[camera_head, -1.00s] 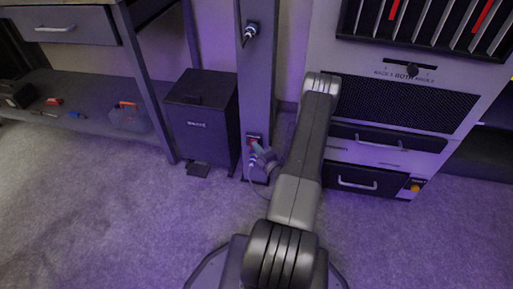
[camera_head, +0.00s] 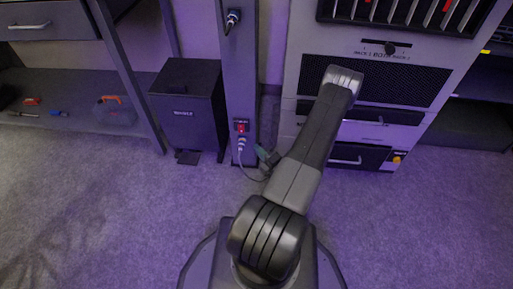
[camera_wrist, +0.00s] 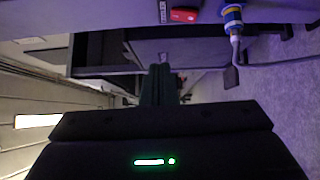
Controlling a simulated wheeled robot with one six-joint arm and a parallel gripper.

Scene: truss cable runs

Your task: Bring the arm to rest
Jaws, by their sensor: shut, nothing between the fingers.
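My gripper (camera_head: 264,155) shows in the head view just right of the truss post's lower end, partly hidden behind my forearm. In the wrist view its dark fingers (camera_wrist: 160,85) are together with nothing between them. My arm reaches forward from my base, bent, with its upper links over the floor. The post (camera_head: 239,75) carries a red switch (camera_head: 241,127) and, below it, a plugged connector (camera_head: 240,145) with a grey cable. In the wrist view the red switch (camera_wrist: 184,14) and the blue-ringed connector (camera_wrist: 232,15) lie above and right of the fingers, apart from them.
A dark waste bin (camera_head: 188,107) stands left of the post. A rack cabinet (camera_head: 385,85) with drawers stands behind and right of my arm. A shelf (camera_head: 80,118) with small tools is at the left. The carpet in front is clear on both sides.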

